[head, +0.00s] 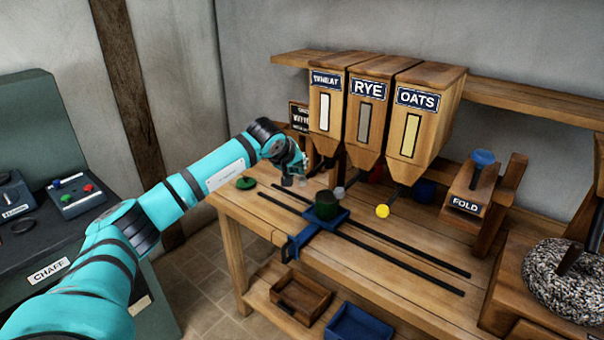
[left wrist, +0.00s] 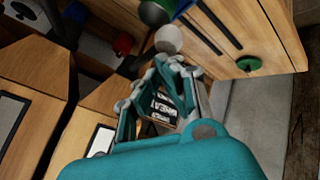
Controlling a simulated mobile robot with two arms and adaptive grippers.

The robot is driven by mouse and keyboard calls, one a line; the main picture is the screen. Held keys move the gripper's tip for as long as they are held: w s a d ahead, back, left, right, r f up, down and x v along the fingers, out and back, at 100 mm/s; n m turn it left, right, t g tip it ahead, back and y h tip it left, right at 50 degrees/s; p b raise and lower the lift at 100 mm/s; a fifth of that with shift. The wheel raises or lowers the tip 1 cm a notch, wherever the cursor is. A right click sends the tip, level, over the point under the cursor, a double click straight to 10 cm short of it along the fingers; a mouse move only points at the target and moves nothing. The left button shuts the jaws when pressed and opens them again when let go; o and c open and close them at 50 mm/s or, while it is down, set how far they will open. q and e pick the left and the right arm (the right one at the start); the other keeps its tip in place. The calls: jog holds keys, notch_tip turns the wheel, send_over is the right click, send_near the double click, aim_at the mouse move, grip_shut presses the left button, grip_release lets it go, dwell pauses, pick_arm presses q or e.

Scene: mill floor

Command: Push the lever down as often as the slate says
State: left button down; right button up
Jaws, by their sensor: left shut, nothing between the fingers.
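The slate (head: 299,117) hangs left of the WHEAT hopper (head: 326,100), partly hidden by my arm; its writing is too small to read fully. In the left wrist view, the slate (left wrist: 165,103) shows between my fingers, with part of a word like "WHEAT". Levers with ball knobs stick out below the hoppers: a pale grey knob (head: 340,193) and a yellow knob (head: 382,211). My left gripper (head: 291,180) is shut and empty, left of the grey knob, above the bench. The grey knob (left wrist: 169,39) appears just beyond my fingertips. My right gripper is not in view.
A dark green cup (head: 327,205) stands on a blue carriage (head: 298,243) over black rails. A green lid (head: 246,183) lies at the bench's left. RYE (head: 366,110) and OATS (head: 412,125) hoppers stand alongside. A FOLD block (head: 470,190) and millstone (head: 565,285) are right.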

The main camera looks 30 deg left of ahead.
pick_arm(q)
jog(key=shift+f+b, duration=1.2)
jog(key=shift+f, duration=0.5)
dwell(1.1)
jog(key=shift+r, duration=0.1)
dwell(0.5)
jog(key=shift+r+p, duration=1.9)
jog(key=shift+r, duration=1)
notch_tip(320, 180, up, 5)
jog(key=p, duration=0.3)
